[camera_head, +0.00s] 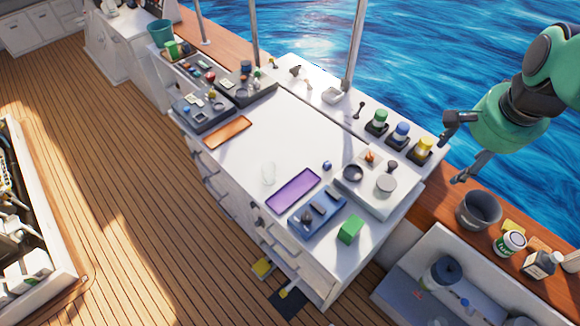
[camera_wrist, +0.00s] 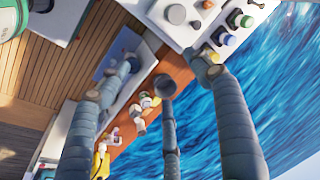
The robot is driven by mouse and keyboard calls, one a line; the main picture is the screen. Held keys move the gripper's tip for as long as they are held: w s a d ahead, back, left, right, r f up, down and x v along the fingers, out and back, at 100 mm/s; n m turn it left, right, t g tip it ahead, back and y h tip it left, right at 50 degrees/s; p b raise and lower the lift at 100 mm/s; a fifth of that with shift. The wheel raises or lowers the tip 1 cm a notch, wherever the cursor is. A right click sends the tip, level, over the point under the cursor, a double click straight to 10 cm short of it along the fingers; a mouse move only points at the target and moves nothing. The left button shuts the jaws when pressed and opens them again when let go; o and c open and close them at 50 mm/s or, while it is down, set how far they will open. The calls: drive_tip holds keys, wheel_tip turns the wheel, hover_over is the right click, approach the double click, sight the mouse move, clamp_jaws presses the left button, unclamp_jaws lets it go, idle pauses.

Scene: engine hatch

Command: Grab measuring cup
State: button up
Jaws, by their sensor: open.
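My gripper (camera_head: 453,155) is at the upper right of the head view, raised near the rail side and well apart from the cup. In the wrist view my gripper (camera_wrist: 166,75) has its fingers spread, with nothing between them.
A purple tray (camera_head: 293,190), blue holder (camera_head: 317,214) and green block (camera_head: 349,230) are near the cup's right. An orange tray (camera_head: 228,132) lies left. Colored-lidded jars (camera_head: 400,133) line the back. A grey bucket (camera_head: 478,210) stands on the wooden ledge. The worktop's middle is clear.

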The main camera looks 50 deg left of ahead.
drive_tip(key=a+f+g+p, duration=0.1)
drive_tip(key=a+f, duration=0.2)
drive_tip(key=a, duration=0.6)
drive_tip(key=a+f+p, duration=0.1)
drive_tip(key=a+f, duration=0.3)
drive_tip(key=a, duration=0.5)
drive_tip(key=a+f+g+p, duration=0.1)
drive_tip(key=a+f, duration=0.2)
drive_tip(key=a, duration=0.7)
drive_tip(key=s+a+f+m+p, duration=0.1)
drive_tip(key=s+a+f, duration=0.6)
drive_tip(key=a, duration=0.3)
drive_tip(key=s+a+f+h+p, duration=0.1)
drive_tip(key=s+a+f+p, duration=0.1)
drive_tip(key=s+a+f, duration=0.4)
drive_tip(key=a+f, duration=0.2)
drive_tip(key=a, duration=0.2)
drive_tip(key=shift+s+a+f+m+g+h, duration=0.2)
drive_tip(key=shift+s+a+m+g+h, duration=0.1)
drive_tip(key=shift+s+m+g, duration=0.1)
drive_tip(key=shift+w, duration=0.1)
wheel_tip(320, 180, down, 9)
drive_tip(key=shift+r, duration=0.2)
drive_tip(key=shift+f, duration=0.1)
